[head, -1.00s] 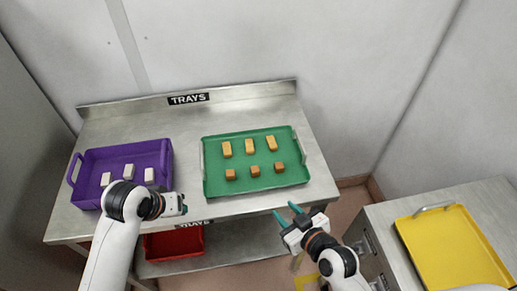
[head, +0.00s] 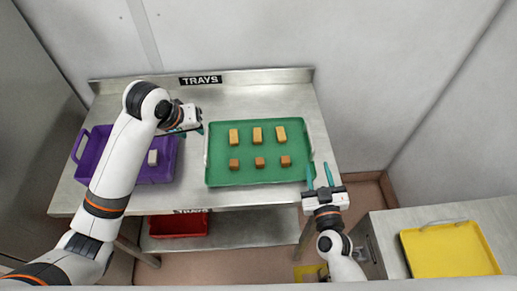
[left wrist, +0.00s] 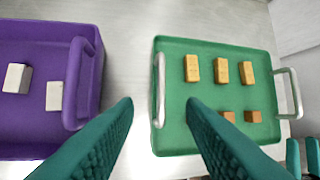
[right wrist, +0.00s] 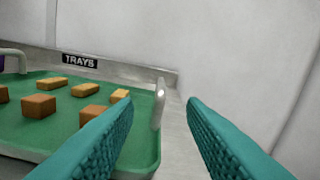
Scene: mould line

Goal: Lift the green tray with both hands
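The green tray (head: 270,177) lies flat on the steel table, with yellow and brown blocks in two rows. It has a pale handle at each end. My left gripper (head: 201,130) is open and empty at the tray's left end. In the left wrist view the left handle (left wrist: 160,90) shows between its spread fingers (left wrist: 158,108), beyond the tips. My right gripper (head: 319,170) is open and empty at the tray's right end. In the right wrist view the right handle (right wrist: 159,108) shows between its fingers (right wrist: 160,102). I cannot tell whether either touches.
A purple tray (head: 99,145) with white blocks stands left of the green tray, partly hidden by my left arm. A red tray (head: 180,225) is on the lower shelf. A yellow tray (head: 450,250) lies on a counter at right. The table behind the green tray is clear.

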